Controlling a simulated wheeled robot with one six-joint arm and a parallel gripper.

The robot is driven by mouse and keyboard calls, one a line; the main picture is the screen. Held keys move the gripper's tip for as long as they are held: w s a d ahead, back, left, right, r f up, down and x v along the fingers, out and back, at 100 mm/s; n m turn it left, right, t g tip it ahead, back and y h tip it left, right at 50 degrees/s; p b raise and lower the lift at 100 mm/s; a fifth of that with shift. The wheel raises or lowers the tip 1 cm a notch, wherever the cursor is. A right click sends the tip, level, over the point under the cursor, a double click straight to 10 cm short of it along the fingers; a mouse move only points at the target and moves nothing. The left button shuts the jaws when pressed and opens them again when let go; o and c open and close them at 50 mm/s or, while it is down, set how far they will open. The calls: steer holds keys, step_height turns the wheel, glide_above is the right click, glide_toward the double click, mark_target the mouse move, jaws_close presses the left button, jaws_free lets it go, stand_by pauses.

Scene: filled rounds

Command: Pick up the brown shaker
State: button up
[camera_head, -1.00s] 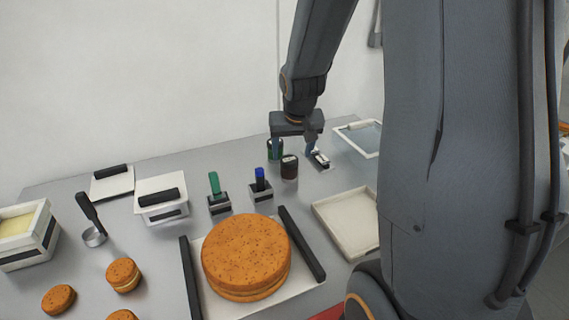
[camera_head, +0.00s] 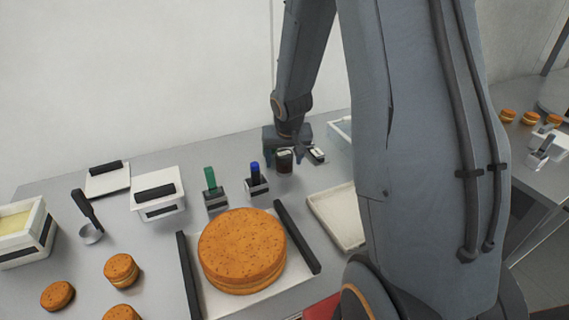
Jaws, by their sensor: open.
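The brown shaker (camera_head: 284,163) stands upright on the grey table near its back right. It is a small dark brown cylinder with a pale mark near its top. My gripper (camera_head: 284,156) is open, with its fingers pointing down on either side of the shaker in this view. I cannot tell whether the fingers touch it. The dark green shaker seen earlier behind it is hidden now.
A small white-topped item (camera_head: 316,154) lies right of the shaker. The blue-handled stamp (camera_head: 256,184) and green-handled stamp (camera_head: 213,190) stand to the left. An empty pale tray (camera_head: 345,241) and a large round cake (camera_head: 242,250) are in front.

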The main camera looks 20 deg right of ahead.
steer(key=c, duration=1.2)
